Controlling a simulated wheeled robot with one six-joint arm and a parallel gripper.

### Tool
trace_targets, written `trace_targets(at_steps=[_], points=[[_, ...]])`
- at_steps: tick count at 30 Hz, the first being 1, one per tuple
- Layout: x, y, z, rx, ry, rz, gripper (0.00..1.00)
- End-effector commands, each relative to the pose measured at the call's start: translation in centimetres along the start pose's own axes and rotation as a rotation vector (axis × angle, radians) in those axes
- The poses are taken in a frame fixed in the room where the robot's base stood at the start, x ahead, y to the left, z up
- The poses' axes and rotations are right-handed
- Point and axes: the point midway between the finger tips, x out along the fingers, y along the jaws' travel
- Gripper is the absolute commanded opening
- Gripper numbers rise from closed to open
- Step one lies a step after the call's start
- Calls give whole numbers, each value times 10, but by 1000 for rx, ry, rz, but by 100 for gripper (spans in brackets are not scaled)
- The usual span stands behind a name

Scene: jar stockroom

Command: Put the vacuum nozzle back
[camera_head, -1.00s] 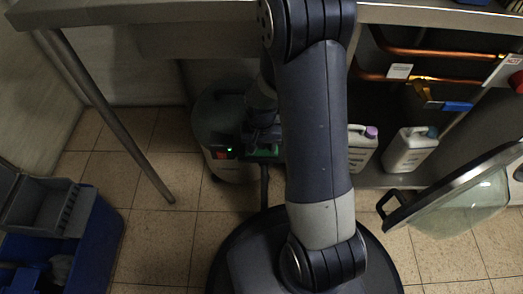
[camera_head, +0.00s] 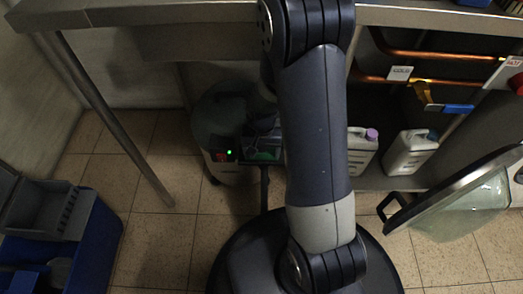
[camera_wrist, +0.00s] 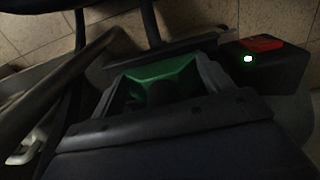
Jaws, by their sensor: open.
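The vacuum (camera_head: 222,125) is a dark, rounded canister under the bench, with a green light and a red patch on its front. Its green-lined holder (camera_head: 262,154) is beside the light; the wrist view shows it as a green recess (camera_wrist: 155,72). A dark crossbar with a thin stem (camera_wrist: 150,50), possibly the nozzle, lies at the recess's far edge; I cannot tell whether it is seated. My gripper (camera_wrist: 163,80) is open over the recess, its fingers either side of the green. In the head view my arm partly hides it. I see nothing clearly held.
A thin bench leg (camera_head: 115,120) slants down left of the vacuum. White jugs (camera_head: 408,152) stand on the right, near copper pipes (camera_head: 440,82) and a glass lid (camera_head: 465,205). A blue bin (camera_head: 90,250) is at the lower left. Tiled floor between is clear.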

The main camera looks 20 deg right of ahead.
Motion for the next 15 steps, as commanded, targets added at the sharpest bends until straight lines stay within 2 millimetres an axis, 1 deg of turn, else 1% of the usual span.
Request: trace_targets(at_steps=[9,12,15], points=[[-55,0,-1,0,3,-1,76],[-67,0,0,0,2,-1,76],[-74,0,0,0,2,-1,76]])
